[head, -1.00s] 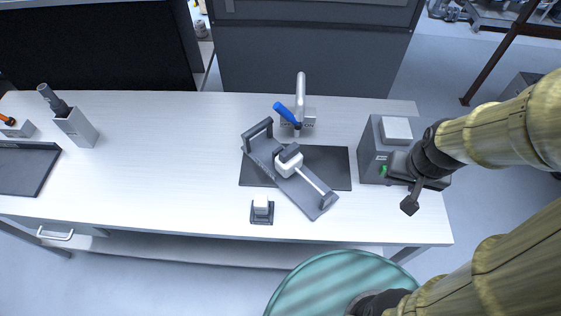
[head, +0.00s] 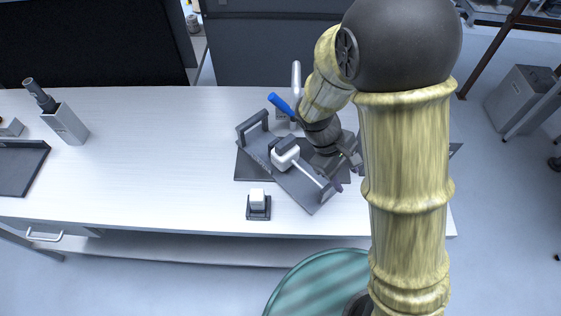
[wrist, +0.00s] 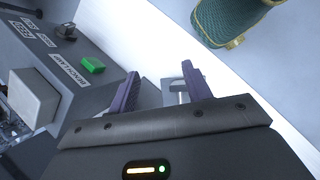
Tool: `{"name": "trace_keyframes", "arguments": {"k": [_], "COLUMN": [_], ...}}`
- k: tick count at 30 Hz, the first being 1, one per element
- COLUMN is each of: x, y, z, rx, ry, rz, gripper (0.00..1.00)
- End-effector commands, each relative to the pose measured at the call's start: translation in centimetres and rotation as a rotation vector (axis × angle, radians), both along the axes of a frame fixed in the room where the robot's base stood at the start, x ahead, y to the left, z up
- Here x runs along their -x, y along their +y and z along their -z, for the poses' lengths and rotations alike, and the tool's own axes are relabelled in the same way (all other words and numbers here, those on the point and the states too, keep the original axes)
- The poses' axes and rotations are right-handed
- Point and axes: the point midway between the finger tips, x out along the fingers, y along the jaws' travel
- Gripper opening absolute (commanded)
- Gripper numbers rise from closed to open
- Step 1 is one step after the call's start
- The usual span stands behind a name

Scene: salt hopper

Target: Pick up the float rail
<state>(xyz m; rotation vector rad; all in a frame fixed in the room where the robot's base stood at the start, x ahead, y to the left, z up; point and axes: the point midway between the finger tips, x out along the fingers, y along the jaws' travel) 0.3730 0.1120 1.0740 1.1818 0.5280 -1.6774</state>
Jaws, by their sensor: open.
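My gripper (head: 349,172) is over the mat, close to the right end of the rail, partly hidden by my arm. I cannot tell if it touches the rail. In the wrist view my gripper (wrist: 160,72) has its purple fingers apart. The rail cannot be made out there; a small pale metal piece shows beside the right finger.
A grey box (wrist: 65,70) with a green button and a "BENCH LAMP" label shows in the wrist view. A tap-like post with a blue lever (head: 282,104) stands behind the rail. A small white block on a dark base (head: 258,205) stands in front. The bench's left-middle is clear.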

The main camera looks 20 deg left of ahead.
Motion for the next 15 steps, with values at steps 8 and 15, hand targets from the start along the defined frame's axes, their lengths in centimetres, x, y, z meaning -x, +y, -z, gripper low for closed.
{"name": "trace_keyframes", "arguments": {"k": [8,15], "x": [-1.0,-0.4], "y": [7.0,15.0], "z": [4.4,6.7], "rx": [0.376,0.742], "ry": [0.076,0.032], "rz": [-0.48,-0.851], "gripper": [0.49,0.49]}}
